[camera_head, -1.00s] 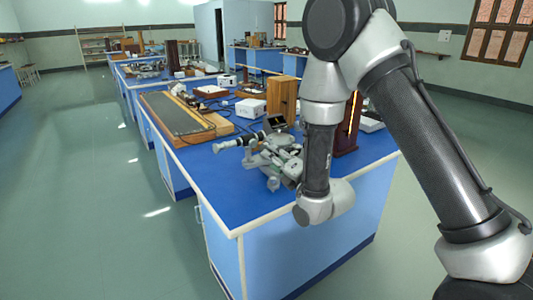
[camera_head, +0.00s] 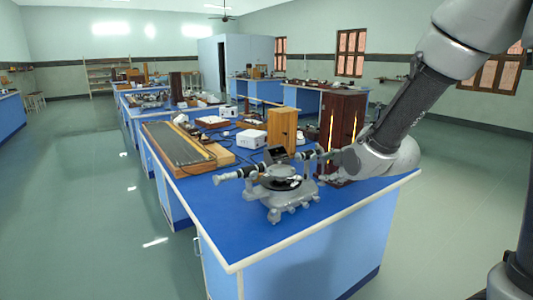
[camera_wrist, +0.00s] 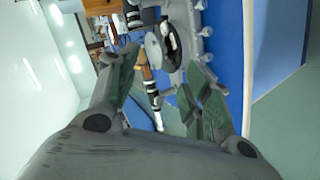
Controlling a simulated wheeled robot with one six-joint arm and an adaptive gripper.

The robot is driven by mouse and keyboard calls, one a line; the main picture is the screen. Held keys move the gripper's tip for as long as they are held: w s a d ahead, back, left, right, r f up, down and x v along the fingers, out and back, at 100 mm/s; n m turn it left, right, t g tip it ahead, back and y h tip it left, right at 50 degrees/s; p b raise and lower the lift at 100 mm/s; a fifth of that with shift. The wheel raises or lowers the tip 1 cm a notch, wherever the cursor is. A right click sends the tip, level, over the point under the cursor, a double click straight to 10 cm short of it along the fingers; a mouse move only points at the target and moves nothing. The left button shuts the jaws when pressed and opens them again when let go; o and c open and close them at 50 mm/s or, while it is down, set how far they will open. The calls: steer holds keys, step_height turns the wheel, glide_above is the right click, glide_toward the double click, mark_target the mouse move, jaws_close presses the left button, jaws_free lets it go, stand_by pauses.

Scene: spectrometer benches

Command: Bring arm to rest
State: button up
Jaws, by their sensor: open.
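My gripper (camera_wrist: 160,92) is open in the wrist view, with its two grey-green fingers spread apart. A grey spectrometer (camera_head: 280,196) with a round table and black-and-white tubes stands on the blue bench top (camera_head: 225,205) in the head view. In the wrist view the spectrometer (camera_wrist: 168,48) lies beyond the fingers. One of its tubes (camera_wrist: 148,80) shows in the gap between them; I cannot tell whether it is within reach of the pads. In the head view my arm comes in from the upper right and its wrist is low over the bench, right of the spectrometer.
A light wooden box (camera_head: 282,128), a white box (camera_head: 251,139) and a long wood-framed board (camera_head: 178,146) are farther left. Open floor (camera_head: 90,220) lies left of the bench.

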steer(key=s+d+r+m+g+h, duration=0.3)
steer(key=s+d+r+m, duration=0.2)
steer(key=s+d+m, duration=0.55)
steer(key=s+d+m+g, duration=0.2)
steer(key=s+d+m, duration=0.1)
steer(key=s, duration=0.6)
steer(key=s+d+r+m+g+h, duration=0.1)
steer(key=s+d+m+g, duration=0.1)
steer(key=s, duration=0.8)
steer(key=shift+s+d+r+m, duration=0.3)
steer(key=shift+d+m, duration=0.45)
steer(key=shift+m, duration=0.2)
